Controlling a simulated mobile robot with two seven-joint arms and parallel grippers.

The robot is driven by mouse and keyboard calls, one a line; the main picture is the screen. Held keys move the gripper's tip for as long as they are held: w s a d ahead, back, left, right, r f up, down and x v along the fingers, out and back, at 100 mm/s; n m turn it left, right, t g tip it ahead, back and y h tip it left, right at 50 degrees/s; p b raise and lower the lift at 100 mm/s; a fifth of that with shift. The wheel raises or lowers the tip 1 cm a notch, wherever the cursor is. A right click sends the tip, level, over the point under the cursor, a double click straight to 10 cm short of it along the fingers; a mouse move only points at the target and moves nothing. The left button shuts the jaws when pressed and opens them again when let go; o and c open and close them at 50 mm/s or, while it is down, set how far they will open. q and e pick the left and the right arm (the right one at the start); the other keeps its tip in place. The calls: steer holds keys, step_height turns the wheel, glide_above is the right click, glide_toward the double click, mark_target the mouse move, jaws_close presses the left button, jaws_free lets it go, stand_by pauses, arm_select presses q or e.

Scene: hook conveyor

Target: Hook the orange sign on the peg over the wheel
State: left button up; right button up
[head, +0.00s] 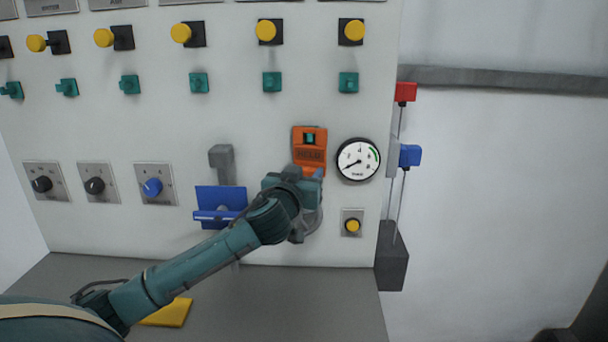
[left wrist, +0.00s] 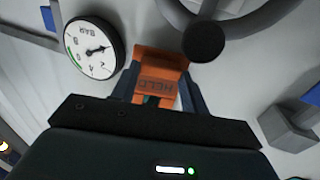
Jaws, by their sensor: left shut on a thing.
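The orange sign (head: 310,155) is upright in front of the panel, just left of the round gauge. My left gripper (head: 308,176) is shut on its lower part. A teal peg (head: 310,138) shows in the sign's window; I cannot tell whether it passes through or lies behind. In the left wrist view the sign (left wrist: 160,68) is between my left gripper's fingers (left wrist: 158,88), its lettering upside down. The wheel (left wrist: 268,22) is just below the sign, with a dark knob (left wrist: 203,41); in the head view my gripper mostly hides it. My right gripper is not in view.
The gauge (head: 358,159) is close to the sign's right. A grey block (head: 222,158) and blue holder (head: 220,205) are left of my gripper. Teal pegs (head: 272,82) and yellow knobs (head: 266,31) stick out above. A yellow piece (head: 168,313) lies below.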

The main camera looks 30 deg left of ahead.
arm_select(q)
steer(key=o, duration=1.1)
steer(key=shift+c, duration=0.2)
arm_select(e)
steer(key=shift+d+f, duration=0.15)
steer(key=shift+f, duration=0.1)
arm_select(q)
steer(key=shift+s+d+f, duration=0.1)
steer(key=shift+s+d, duration=0.1)
steer(key=shift+s, duration=0.35)
steer(key=b+v, duration=0.2)
steer(key=v, duration=1)
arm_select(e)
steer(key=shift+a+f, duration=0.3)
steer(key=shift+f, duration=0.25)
